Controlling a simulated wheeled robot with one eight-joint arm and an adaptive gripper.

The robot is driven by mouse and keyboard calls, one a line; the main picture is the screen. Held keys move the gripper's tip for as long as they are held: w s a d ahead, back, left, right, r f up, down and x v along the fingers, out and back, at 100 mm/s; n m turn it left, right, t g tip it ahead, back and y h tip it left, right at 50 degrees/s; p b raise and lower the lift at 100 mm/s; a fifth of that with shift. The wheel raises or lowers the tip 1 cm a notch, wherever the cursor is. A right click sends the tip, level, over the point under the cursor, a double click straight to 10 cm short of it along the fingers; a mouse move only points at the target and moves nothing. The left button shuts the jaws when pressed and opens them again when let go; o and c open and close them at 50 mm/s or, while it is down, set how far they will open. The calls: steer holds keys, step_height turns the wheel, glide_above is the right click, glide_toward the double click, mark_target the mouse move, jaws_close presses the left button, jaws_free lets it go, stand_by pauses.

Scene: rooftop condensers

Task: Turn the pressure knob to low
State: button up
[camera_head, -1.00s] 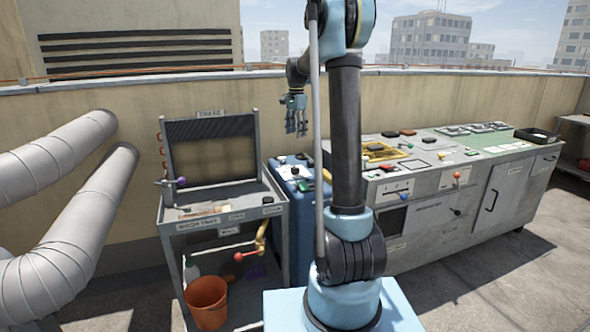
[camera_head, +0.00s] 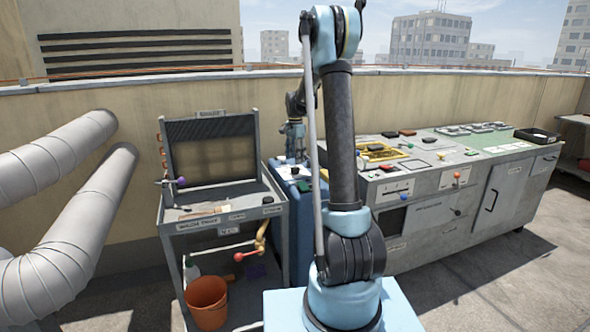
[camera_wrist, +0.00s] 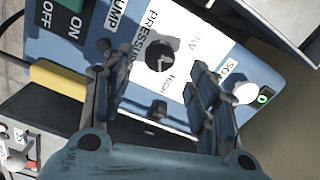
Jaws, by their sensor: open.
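The pressure knob (camera_wrist: 159,56) is a round black dial on a white label plate on top of a blue unit (camera_wrist: 135,112). In the head view my gripper (camera_head: 293,152) is above the blue unit (camera_head: 311,210), partly behind my arm.
A grey cart (camera_head: 222,212) stands left of the unit and a long workbench (camera_head: 430,212) stands right.

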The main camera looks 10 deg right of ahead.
mark_target(295, 167)
steer(key=shift+f, duration=2.75)
steer(key=c, duration=1.1)
